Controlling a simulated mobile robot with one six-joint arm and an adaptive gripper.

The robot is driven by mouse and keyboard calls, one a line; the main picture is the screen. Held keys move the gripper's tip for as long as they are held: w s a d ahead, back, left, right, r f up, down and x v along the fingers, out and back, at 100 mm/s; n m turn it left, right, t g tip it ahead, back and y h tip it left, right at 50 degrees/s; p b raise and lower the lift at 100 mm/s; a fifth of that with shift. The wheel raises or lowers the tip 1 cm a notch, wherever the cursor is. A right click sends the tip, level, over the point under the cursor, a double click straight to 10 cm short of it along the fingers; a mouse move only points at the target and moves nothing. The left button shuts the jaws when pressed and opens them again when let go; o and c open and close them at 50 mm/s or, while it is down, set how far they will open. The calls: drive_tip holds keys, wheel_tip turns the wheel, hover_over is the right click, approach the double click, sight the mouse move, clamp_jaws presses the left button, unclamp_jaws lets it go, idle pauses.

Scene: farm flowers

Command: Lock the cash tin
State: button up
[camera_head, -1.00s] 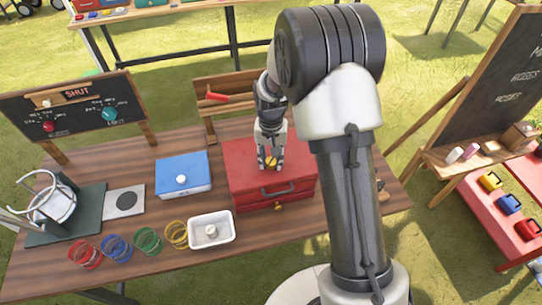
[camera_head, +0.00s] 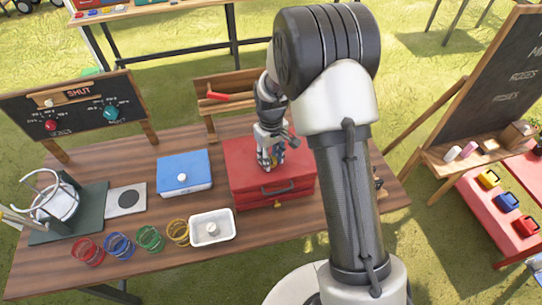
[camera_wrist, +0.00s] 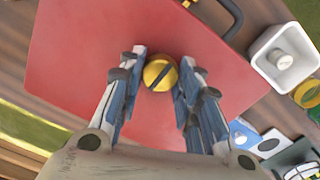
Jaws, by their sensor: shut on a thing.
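The red cash tin (camera_head: 245,175) stands on the wooden table, lid down, with a dark handle (camera_head: 277,190) at its front. In the wrist view its red top (camera_wrist: 75,50) fills much of the picture. A round yellow knob (camera_wrist: 155,68) with a dark slanting slot sits on that top. In the head view my gripper (camera_head: 270,165) largely hides the knob.
A blue box (camera_head: 170,167) with a white knob and a white tray (camera_head: 203,239) stand left of the tin. Several coloured wire rings (camera_head: 150,238) lie along the front edge. A wooden rack with a red-handled item (camera_head: 217,96) stands close behind.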

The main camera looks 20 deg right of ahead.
idle(0.3)
drive_tip(key=o, duration=1.1)
drive_tip(key=shift+r, duration=6.05)
